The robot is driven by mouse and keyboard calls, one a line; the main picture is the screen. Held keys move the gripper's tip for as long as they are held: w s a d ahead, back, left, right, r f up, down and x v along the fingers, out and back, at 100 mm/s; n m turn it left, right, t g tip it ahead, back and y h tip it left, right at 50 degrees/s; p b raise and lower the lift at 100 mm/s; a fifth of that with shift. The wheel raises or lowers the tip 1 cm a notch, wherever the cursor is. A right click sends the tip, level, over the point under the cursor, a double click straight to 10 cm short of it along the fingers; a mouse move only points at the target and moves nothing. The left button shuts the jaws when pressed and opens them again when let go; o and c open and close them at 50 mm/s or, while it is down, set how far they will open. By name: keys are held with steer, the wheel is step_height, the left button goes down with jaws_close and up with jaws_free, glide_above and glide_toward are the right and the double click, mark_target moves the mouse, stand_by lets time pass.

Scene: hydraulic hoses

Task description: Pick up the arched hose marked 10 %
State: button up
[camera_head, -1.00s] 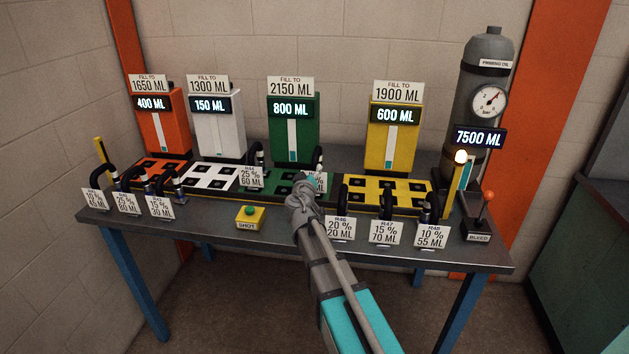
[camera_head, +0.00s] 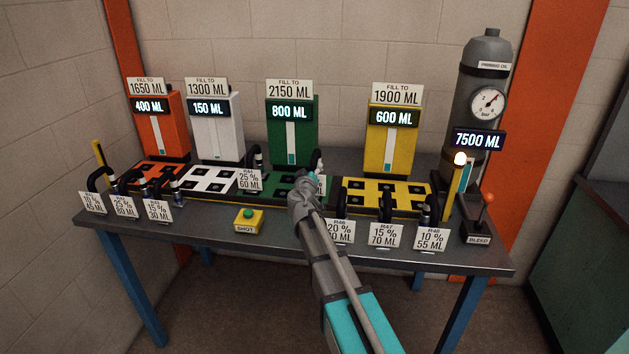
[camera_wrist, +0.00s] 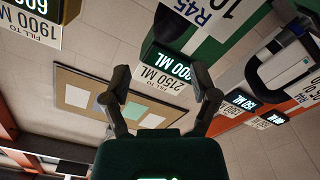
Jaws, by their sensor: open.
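A black arched hose (camera_head: 98,180) stands at the bench's far left behind a card (camera_head: 93,202) reading 10 % 45 ML. Another card (camera_head: 430,239) reads R48 10 % 55 ML at the right, with a dark hose (camera_head: 427,210) behind it; I cannot tell its shape well. In the wrist view a card (camera_wrist: 207,14) reads R45 and 10, cut off at the edge. My gripper (camera_wrist: 162,80) is open, with nothing between its fingers. In the head view my arm hides its fingers and most of the R45 card, near the green station's front.
Orange, white, green (camera_head: 292,130) and yellow (camera_head: 393,140) tanks stand along the back of the bench (camera_head: 300,228). Several other hoses with cards line the front. A SHOT button box (camera_head: 249,220), BLEED lever (camera_head: 484,215) and grey oil cylinder (camera_head: 484,90) also stand there.

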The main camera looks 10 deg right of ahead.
mark_target(314, 160)
steer(key=shift+x, duration=2.25)
steer(key=shift+f+x, duration=0.1)
steer(key=shift+x, duration=1.2)
steer(key=shift+f+x, duration=0.15)
steer(key=shift+x, duration=1.2)
steer(key=shift+a, duration=0.15)
jaws_close()
